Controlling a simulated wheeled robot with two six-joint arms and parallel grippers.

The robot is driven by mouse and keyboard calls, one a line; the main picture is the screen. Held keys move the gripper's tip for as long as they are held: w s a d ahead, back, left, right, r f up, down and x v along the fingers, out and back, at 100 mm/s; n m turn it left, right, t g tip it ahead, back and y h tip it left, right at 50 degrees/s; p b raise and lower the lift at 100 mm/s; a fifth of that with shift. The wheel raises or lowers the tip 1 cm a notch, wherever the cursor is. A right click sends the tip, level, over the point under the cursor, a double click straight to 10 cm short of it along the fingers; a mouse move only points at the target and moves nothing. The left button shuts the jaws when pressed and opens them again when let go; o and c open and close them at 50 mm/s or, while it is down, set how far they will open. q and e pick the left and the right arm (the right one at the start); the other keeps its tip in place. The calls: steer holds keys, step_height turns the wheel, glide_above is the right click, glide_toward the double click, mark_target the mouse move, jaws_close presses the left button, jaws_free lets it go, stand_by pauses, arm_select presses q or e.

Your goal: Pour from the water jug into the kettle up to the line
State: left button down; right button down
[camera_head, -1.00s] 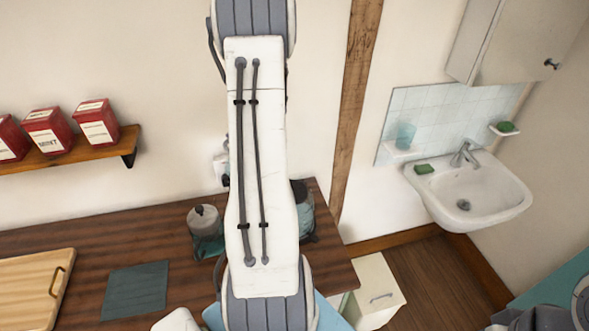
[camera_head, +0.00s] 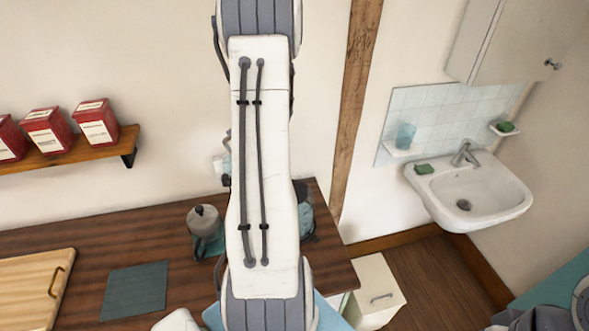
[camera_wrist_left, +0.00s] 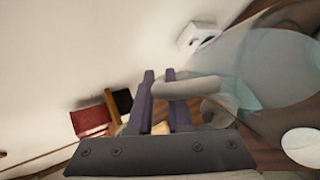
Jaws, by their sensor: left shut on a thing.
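The clear glass water jug (camera_wrist_left: 265,65) fills the right of the left wrist view, large and close, with its pale handle (camera_wrist_left: 190,88) at the fingers. My left gripper (camera_wrist_left: 158,76) is shut on that handle. In the head view my left arm covers the middle and hides the gripper. A vessel with a grey lid and dark knob (camera_head: 204,222) stands on the wooden counter left of the arm. A dark teal vessel (camera_head: 306,214) shows partly behind the arm's right side. I cannot tell which is the kettle, and no fill line or water level is readable. My right gripper is not in view.
The dark wooden counter (camera_head: 90,245) holds a teal mat (camera_head: 135,290) and a cutting board (camera_head: 30,290) at left. Red tins (camera_head: 95,125) stand on a wall shelf (camera_head: 125,148). A sink (camera_head: 480,190) hangs on the right wall; a white cabinet (camera_head: 378,285) stands beside the counter.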

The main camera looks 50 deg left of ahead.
arm_select(q)
steer(key=shift+w+d+r+y, duration=0.2)
steer(key=shift+r+y, duration=0.15)
steer(key=shift+r, duration=0.2)
steer(key=shift+w+d+r+y, duration=0.1)
steer(key=shift+d+r+y, duration=0.1)
steer(key=shift+r+y, duration=0.25)
stand_by(1.7)
steer(key=shift+w+d+r+m+g+y+b, duration=0.15)
steer(key=shift+d+r+g+y+b, duration=0.1)
steer(key=shift+r+b, duration=0.15)
steer(key=shift+w+d+r+m+g+y+b, duration=0.15)
steer(key=shift+d+r+g+b, duration=0.1)
steer(key=shift+r, duration=0.2)
stand_by(2.2)
